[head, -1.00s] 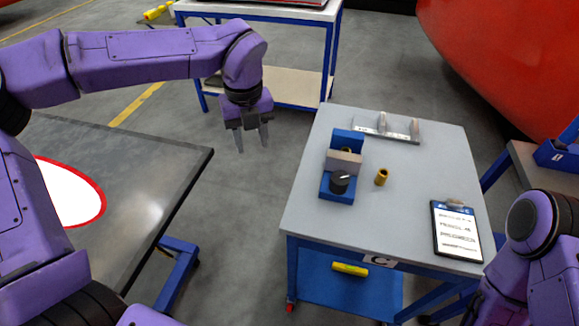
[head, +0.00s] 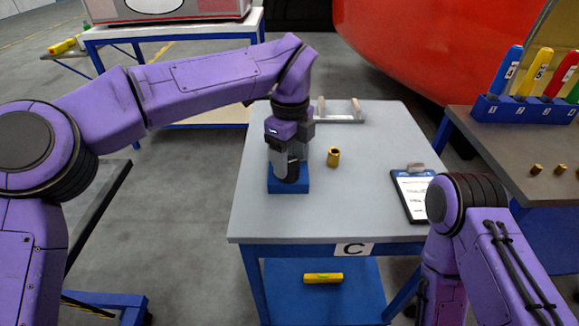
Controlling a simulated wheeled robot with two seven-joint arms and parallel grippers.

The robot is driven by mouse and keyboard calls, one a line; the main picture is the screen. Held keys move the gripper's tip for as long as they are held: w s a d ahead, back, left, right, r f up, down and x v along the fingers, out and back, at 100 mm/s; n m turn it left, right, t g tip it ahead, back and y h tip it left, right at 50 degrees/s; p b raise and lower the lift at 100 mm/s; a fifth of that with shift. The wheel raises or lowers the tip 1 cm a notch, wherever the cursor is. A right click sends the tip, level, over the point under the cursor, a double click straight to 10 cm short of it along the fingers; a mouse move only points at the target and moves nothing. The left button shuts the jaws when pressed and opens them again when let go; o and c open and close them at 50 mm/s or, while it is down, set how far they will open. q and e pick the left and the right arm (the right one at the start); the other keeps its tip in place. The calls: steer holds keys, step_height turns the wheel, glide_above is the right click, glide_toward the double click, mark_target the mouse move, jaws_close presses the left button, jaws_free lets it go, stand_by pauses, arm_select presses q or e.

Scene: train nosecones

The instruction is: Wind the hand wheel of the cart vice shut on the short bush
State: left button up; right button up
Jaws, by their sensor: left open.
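The blue cart vice (head: 289,187) sits on the grey top of cart C (head: 345,215). My left gripper (head: 289,168) points down over the vice, with its fingers at the dark hand wheel (head: 292,178). The gripper is open, its fingers on either side of the wheel as far as I can see; contact cannot be told. The gripper hides the vice jaws and anything between them. A brass bush (head: 333,157) stands upright on the cart top, right of the vice and apart from it. My right arm shows at lower right, but its gripper is out of view.
A grey metal bracket (head: 340,112) lies at the back of the cart top. A clipboard (head: 412,193) lies near its right edge. A bench (head: 535,150) at right holds coloured-handled tools in a blue rack (head: 525,108) and several small brass pieces.

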arm_select(q)
steer(key=shift+s+a+f, duration=0.1)
steer(key=shift+a+f, duration=0.05)
steer(key=shift+f, duration=0.95)
steer(key=c, duration=0.7)
steer(key=shift+c, duration=0.2)
